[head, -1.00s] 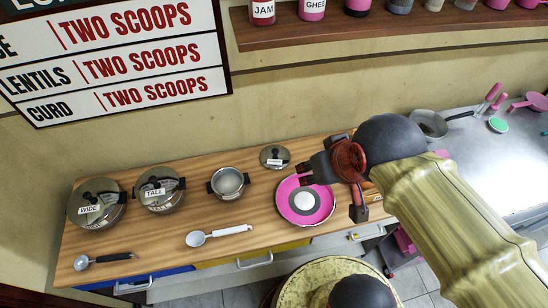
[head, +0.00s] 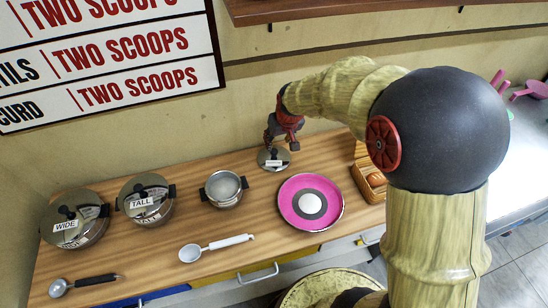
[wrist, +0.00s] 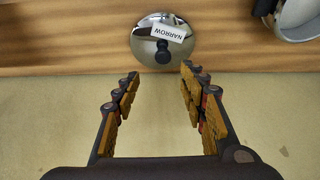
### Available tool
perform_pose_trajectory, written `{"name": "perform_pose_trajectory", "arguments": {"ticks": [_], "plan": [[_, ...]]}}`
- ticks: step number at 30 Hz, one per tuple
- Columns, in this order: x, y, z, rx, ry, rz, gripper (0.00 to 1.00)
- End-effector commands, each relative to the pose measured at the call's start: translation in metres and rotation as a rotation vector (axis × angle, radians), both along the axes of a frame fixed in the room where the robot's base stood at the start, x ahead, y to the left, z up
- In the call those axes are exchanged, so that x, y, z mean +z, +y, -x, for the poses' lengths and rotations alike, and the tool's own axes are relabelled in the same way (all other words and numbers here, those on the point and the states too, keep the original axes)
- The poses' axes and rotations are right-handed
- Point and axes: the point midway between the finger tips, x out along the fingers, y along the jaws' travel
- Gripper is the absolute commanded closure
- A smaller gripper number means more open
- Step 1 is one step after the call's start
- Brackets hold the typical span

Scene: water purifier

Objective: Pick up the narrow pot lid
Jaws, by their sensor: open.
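The narrow pot lid (head: 272,160) is a small round steel lid with a dark knob and a white label. It lies flat on the wooden counter near the wall, right of the small open pot. In the wrist view the lid (wrist: 150,46), labelled NARROW, sits ahead of the jaws, its black knob (wrist: 162,53) toward the gap between the fingers. My gripper (head: 283,140) is just above and behind the lid in the head view. Its fingers (wrist: 160,84) are open and empty in the wrist view, apart from the knob.
The small open pot (head: 223,188) stands left of the lid, with the TALL pot (head: 147,200) and WIDE pot (head: 75,219) farther left. A pink plate (head: 291,212) lies in front right. A wooden box (head: 368,181) is at right. The wall (head: 240,95) is close behind.

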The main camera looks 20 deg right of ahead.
Motion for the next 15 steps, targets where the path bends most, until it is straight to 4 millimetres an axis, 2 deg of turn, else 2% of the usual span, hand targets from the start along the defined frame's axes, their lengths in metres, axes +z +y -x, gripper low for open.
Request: {"name": "perform_pose_trajectory", "arguments": {"ticks": [15], "plan": [[-0.045,0.005,-0.012,0.011,-0.009,0.005,0.58]]}}
